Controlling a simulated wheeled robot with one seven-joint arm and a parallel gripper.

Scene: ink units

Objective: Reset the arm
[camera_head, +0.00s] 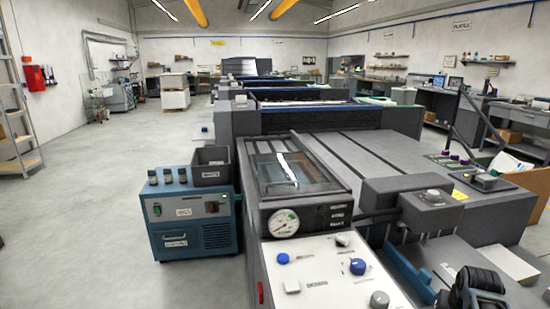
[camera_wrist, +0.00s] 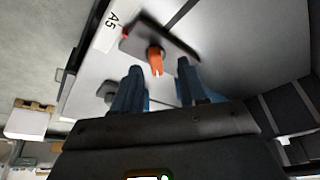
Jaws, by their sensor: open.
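In the wrist view my gripper (camera_wrist: 159,66) has two dark blue fingers standing well apart. I see nothing held between them. In the head view dark rounded parts (camera_head: 475,286), perhaps of my arm, show at the bottom right; no fingertips can be made out there.
A grey machine (camera_head: 375,150) with a knobbed white panel (camera_head: 325,268) and a gauge (camera_head: 283,223) fills the near right. A blue unit (camera_head: 190,222) with small bottles and a dark bin (camera_head: 210,166) stands left of it. The floor (camera_head: 85,195) at left is clear.

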